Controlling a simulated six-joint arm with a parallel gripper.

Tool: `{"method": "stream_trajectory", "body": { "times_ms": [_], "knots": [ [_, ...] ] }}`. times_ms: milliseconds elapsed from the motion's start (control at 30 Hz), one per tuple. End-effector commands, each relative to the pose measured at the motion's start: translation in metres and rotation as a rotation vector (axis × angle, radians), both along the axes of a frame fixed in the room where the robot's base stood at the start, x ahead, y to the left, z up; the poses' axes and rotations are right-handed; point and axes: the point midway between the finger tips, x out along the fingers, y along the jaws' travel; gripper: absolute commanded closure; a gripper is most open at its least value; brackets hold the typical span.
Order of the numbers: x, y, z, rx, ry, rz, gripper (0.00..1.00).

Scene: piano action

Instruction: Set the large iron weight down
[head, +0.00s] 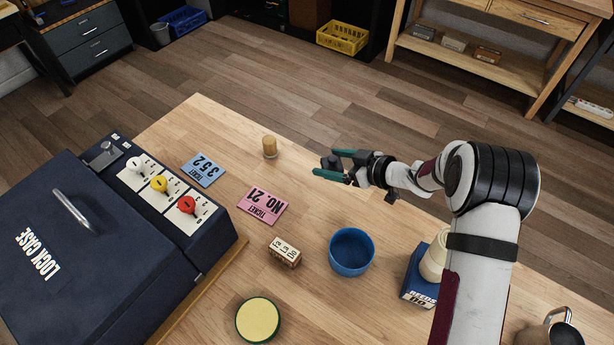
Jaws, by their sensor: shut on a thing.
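My gripper (332,163) reaches in from the right over the far right part of the wooden table. Its two teal fingers are shut on a small dark grey iron weight (328,161), which sits between the fingertips. The fingers partly hide the weight. It seems to be held above the tabletop, but I cannot tell its exact height from this one view.
A tan cylinder (270,147) stands left of my gripper. A pink ticket (262,205), blue ticket (204,169), small numbered block (284,252), blue bowl (351,252) and yellow-topped round item (258,319) are on the table (222,122). The lock case (75,255) fills the left.

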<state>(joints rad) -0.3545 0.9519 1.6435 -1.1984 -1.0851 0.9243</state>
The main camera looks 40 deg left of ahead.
Motion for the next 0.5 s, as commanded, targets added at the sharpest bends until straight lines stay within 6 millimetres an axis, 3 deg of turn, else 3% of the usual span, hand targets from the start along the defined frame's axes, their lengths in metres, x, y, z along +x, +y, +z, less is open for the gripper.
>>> {"method": "stream_trajectory", "body": {
  "times_ms": [100,200,300,500],
  "knots": [
    [-0.01,0.035,-0.021,0.0,0.002,0.005,1.0],
    [-0.014,0.054,-0.032,0.001,-0.001,0.003,1.0],
    [-0.016,0.063,-0.04,0.001,0.0,0.0,1.0],
    [-0.016,0.064,-0.075,0.0,0.0,-0.001,1.0]
  ]
}}
